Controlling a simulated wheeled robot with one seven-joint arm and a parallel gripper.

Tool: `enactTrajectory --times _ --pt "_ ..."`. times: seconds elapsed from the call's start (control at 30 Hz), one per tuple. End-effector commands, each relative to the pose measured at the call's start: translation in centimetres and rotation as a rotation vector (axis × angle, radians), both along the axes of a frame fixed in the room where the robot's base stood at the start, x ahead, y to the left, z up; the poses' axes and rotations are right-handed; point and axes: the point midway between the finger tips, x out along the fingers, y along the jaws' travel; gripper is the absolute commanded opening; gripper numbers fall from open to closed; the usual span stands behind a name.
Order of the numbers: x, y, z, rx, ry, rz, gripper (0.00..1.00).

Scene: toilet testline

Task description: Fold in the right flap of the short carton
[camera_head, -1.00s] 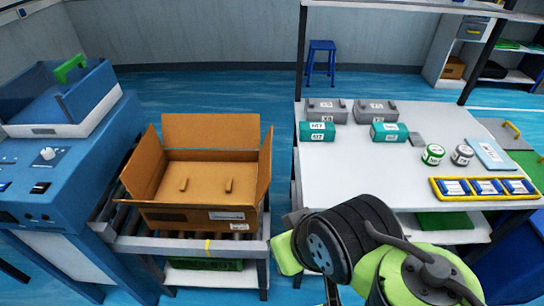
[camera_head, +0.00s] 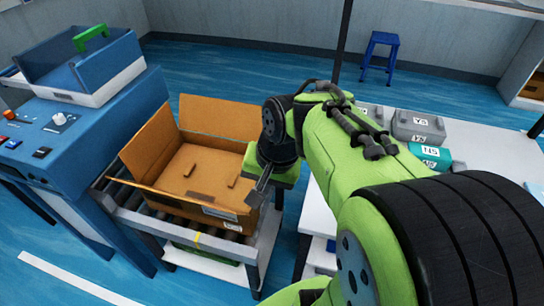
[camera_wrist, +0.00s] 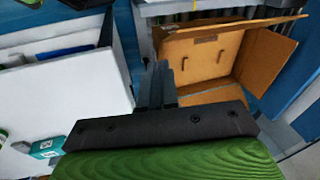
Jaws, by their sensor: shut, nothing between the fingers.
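The short carton (camera_head: 205,175) is brown and open on top. Its back flap (camera_head: 220,118) and left flap (camera_head: 148,143) stand up in the head view. The right flap is largely hidden there behind my arm. My gripper (camera_head: 263,184) is shut and empty, beside the carton's right side; I cannot tell whether it touches the flap. In the wrist view the fingers (camera_wrist: 163,82) are closed together, left of the carton (camera_wrist: 205,58). Two small raised pieces show inside the carton.
The carton sits on a roller conveyor (camera_head: 130,209). A blue machine (camera_head: 85,125) stands to its left. A white table (camera_head: 484,149) with grey and teal boxes (camera_head: 430,156) lies to the right, partly behind my arm. A blue stool (camera_head: 379,56) stands far back.

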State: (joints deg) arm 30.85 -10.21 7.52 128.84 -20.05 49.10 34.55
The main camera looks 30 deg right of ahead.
Motion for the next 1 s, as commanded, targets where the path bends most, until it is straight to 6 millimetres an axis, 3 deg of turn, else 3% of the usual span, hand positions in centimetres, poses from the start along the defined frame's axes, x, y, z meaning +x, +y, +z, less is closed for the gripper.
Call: enactTrajectory --times 0.27,0.4,0.6,0.7,0.83,1.0 --pt "3.8 -5.4 -5.1 0.303 0.123 -0.4 0.0" --pt "5.2 -10.5 -8.9 0.586 0.19 -0.712 0.0" --pt "4.2 -18.8 -13.4 1.08 0.241 -1.133 0.0" --pt "3.1 -21.5 -14.4 1.258 0.245 -1.249 0.0" --pt "2.5 -22.8 -14.8 1.352 0.249 -1.302 0.0" --pt "3.9 -21.5 -15.8 1.353 0.254 -1.303 0.0"
